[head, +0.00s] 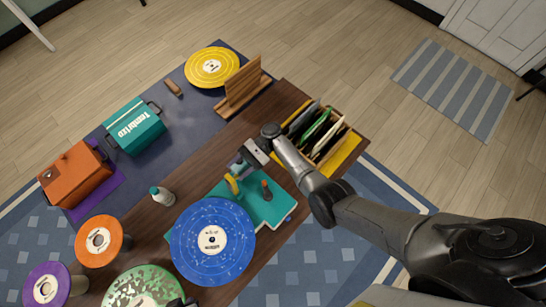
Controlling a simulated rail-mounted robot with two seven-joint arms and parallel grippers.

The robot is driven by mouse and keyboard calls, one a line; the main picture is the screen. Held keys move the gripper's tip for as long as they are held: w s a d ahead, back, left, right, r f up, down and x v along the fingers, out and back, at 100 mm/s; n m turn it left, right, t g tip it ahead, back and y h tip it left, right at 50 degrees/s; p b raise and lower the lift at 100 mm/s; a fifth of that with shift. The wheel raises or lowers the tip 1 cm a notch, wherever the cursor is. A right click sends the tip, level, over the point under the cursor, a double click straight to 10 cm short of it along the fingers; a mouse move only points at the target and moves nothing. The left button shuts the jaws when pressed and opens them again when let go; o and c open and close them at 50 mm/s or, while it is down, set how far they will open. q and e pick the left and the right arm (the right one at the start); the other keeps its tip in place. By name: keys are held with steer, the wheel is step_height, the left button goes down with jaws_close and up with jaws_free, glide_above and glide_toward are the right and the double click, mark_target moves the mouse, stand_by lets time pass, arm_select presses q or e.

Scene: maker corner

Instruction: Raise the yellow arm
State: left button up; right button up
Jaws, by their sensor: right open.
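The yellow arm (232,184) is a small curved yellow piece on the teal record-player base (270,211), just behind the blue record (212,240). I cannot tell its exact tilt. My right gripper (238,168) reaches in from the right, with its open fingers right beside the far end of the yellow arm. It partly hides that end, and I cannot tell whether it touches. A dark peg with an orange top (266,188) stands on the base, right of the yellow arm.
A wooden rack of records (325,146) stands close to my right wrist. A slatted wooden stand (243,88) and yellow record (212,67) are at the back.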

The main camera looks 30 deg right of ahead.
arm_select(q)
steer(key=shift+d+r+p, duration=0.15)
steer(key=shift+r+p, duration=0.8)
steer(key=shift+r, duration=0.25)
arm_select(e)
steer(key=s+d+r, duration=0.6)
steer(key=s+d, duration=0.1)
steer(key=d, duration=0.1)
steer(key=shift+s+d+r, duration=0.3)
steer(key=shift+d+r, duration=0.05)
arm_select(q)
steer(key=shift+c, duration=0.2)
